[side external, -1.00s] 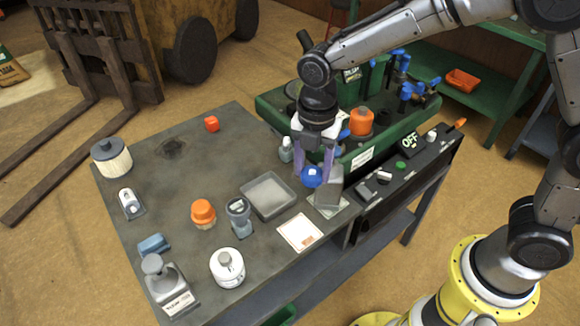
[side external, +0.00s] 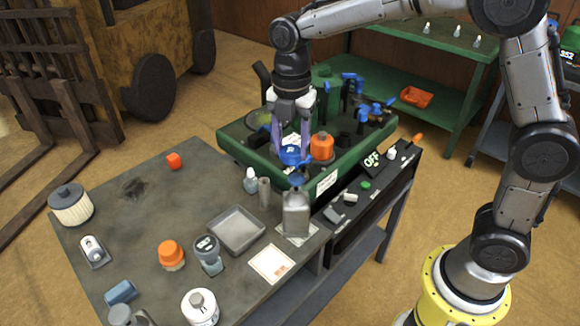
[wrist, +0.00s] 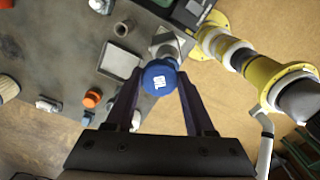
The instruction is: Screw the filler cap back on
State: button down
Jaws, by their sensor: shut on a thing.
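My gripper (side external: 291,148) is shut on the blue filler cap (side external: 294,159), holding it in the air above the table near the front of the green tray-like deck (side external: 232,136). In the wrist view the cap (wrist: 158,78) shows white "OIL" lettering between my fingertips. A grey bottle (side external: 296,216) with a blue top stands upright below the cap on a light pad. The cap is apart from the table. I cannot make out the filler opening.
An orange cap (side external: 322,147) and blue fittings sit on the green deck. A control panel (side external: 375,178) reading "OFF" is at right. The table's left middle is mostly clear.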

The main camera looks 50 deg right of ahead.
jog(key=w+d+m, duration=0.2)
jog(key=w+d, duration=0.1)
jog(key=d, duration=1.2)
jog(key=w+d+m, duration=0.3)
jog(key=w+d, duration=0.1)
jog(key=d, duration=1.2)
jog(key=shift+s+a+f, duration=0.1)
jog(key=shift+a+f, duration=0.05)
jog(key=shift+f, duration=2.6)
jog(key=shift+s+a+f, duration=0.1)
jog(key=shift+a+f, duration=0.05)
jog(key=shift+f, duration=2.55)
jog(key=shift+f, duration=0.25)
jog(key=shift+f, duration=0.8)
